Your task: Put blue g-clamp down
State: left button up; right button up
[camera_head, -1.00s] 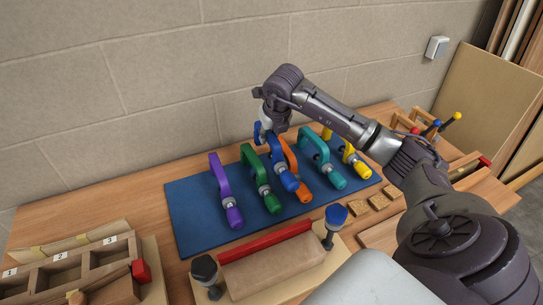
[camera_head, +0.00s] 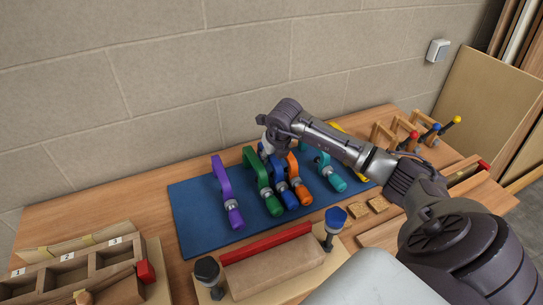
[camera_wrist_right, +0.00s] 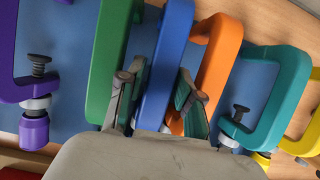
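The blue g-clamp (camera_head: 289,199) stands on the blue mat (camera_head: 196,222), between the green clamp (camera_head: 272,204) and the orange clamp (camera_head: 304,196). It seems to rest on the mat, though its underside is hidden. My right gripper (camera_head: 267,148) is at the top of its frame. In the right wrist view, the fingers (camera_wrist_right: 160,92) lie on either side of the blue bar (camera_wrist_right: 166,50) and appear to touch it. One finger is in the gap to the green clamp, the other in the gap to the orange clamp. My left gripper is not in view.
The purple clamp (camera_head: 234,217) stands left, the teal clamp (camera_head: 336,183) right, with the yellow clamp (camera_wrist_right: 302,146) beyond it. Neighbouring clamps are very close to my fingers. A wooden jig with a red bar (camera_head: 268,242) lies in front. The mat's left part is bare.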

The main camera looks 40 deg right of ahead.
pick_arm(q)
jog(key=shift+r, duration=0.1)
pick_arm(e)
jog(key=shift+r, duration=0.1)
jog(key=b+v, duration=0.2)
jog(key=v, duration=0.9)
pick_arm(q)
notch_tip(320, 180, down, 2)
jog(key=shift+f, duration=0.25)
pick_arm(e)
jog(key=shift+s+r, duration=0.3)
jog(key=shift+r, duration=0.15)
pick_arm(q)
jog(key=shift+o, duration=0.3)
